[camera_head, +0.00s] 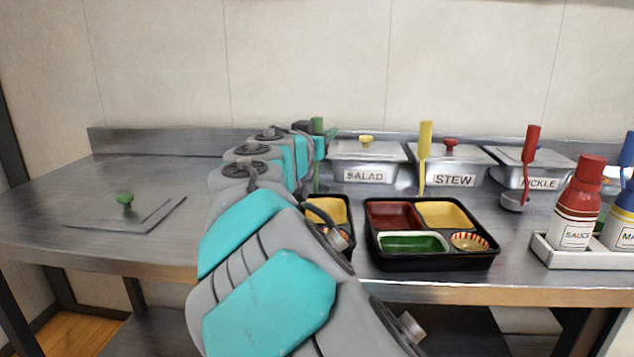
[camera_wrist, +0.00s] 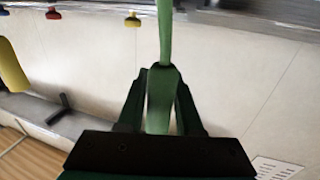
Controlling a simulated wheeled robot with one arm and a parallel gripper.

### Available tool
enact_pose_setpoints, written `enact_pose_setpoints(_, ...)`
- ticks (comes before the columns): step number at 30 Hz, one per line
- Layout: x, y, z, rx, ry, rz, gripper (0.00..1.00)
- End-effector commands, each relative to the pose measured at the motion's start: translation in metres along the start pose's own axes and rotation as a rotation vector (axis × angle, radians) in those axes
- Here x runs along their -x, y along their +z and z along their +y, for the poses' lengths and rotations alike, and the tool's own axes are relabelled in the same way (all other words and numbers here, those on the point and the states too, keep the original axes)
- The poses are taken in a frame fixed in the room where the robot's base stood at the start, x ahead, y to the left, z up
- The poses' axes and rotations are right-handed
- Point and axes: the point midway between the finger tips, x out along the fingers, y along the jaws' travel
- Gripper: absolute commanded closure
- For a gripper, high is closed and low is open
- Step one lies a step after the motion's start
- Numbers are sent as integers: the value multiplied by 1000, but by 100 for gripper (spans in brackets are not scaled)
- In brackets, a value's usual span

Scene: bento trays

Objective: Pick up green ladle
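The green ladle shows its handle top (camera_head: 317,125) in the head view, upright at the back of the counter. Its lower part is mostly hidden behind my arm. My gripper is largely hidden by my arm in the head view. In the wrist view, my gripper's dark fingers (camera_wrist: 162,72) close in on both sides of the green ladle's handle (camera_wrist: 165,32), which runs between them. They appear shut on it. The ladle's bowl cannot be made out.
Lidded pans marked SALAD (camera_head: 364,161), STEW (camera_head: 452,164) and PICKLE (camera_head: 538,168) line the back. A yellow ladle (camera_head: 425,155) and red ladle (camera_head: 530,150) stand there. A bento tray (camera_head: 432,264) and sauce bottle (camera_head: 578,215) are in front. A green-knobbed lid (camera_head: 105,217) lies left.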

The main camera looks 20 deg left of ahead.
Motion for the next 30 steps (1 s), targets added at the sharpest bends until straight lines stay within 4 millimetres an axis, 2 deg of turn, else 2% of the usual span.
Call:
enact_pose_setpoints(1,0,0,0,0,0,0,72)
enact_pose_setpoints(9,0,0,0,0,0,0,100)
enact_pose_setpoints(30,0,0,0,0,0,0,100)
